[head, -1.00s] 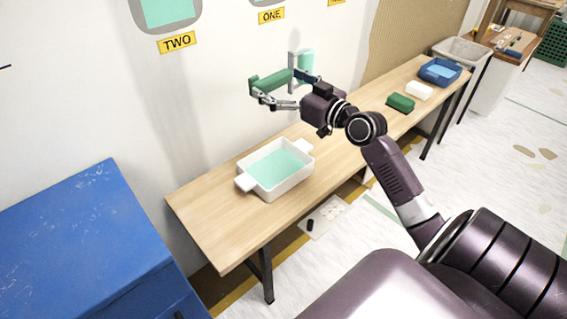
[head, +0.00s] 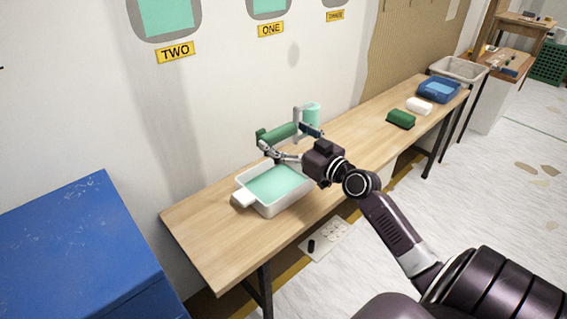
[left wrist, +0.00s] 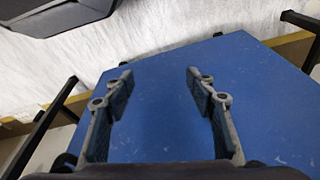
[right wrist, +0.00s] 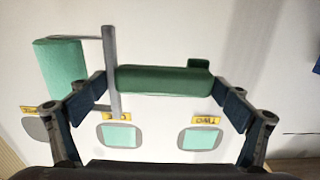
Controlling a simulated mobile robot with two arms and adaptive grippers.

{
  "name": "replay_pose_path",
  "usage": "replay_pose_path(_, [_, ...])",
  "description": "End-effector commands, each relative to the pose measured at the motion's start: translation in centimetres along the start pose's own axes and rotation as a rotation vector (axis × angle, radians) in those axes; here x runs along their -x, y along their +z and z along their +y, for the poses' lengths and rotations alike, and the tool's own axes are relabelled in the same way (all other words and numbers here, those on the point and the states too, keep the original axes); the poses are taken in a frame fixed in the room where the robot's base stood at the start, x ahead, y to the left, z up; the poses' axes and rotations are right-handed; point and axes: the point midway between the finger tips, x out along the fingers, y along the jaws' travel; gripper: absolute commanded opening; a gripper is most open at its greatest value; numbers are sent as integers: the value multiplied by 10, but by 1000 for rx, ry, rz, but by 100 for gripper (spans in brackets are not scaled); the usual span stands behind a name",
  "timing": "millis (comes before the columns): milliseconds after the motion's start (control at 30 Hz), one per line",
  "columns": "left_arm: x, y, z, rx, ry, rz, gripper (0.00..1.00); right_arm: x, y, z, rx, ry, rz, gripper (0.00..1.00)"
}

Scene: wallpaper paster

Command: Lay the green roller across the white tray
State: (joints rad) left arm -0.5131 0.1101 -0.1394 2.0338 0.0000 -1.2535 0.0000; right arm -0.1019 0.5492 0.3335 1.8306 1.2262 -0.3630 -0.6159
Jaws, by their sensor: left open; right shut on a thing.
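The white tray (head: 270,209) stands on the wooden table and holds mint-green paint. My right gripper (head: 291,144) is shut on the dark green handle of the roller (head: 279,133). It holds the roller above the tray's far side; the exact gap is unclear. The roller's grey frame and mint sleeve (head: 312,114) are on the right, with the sleeve upright. In the right wrist view the handle (right wrist: 165,80) lies between the fingers and the sleeve (right wrist: 60,72) is at the left. My left gripper (left wrist: 160,82) is open and empty over a blue surface.
The wooden table (head: 205,232) runs along the wall. A green block (head: 401,119), a white block (head: 419,105) and a blue tub (head: 439,89) stand at its far end. A blue cabinet (head: 75,250) is at the left. The table's left end is clear.

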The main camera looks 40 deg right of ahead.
Motion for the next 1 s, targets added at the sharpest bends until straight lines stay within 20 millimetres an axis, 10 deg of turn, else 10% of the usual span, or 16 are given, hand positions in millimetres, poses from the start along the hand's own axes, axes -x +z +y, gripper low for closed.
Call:
replay_pose_path(400, [70,-13,-4,5,-7,38,51,0,39,0,-1,0,2,68])
replay_pose_path(1000, [90,-9,-4,7,-10,53,51,0,77,0,1,1,2,68])
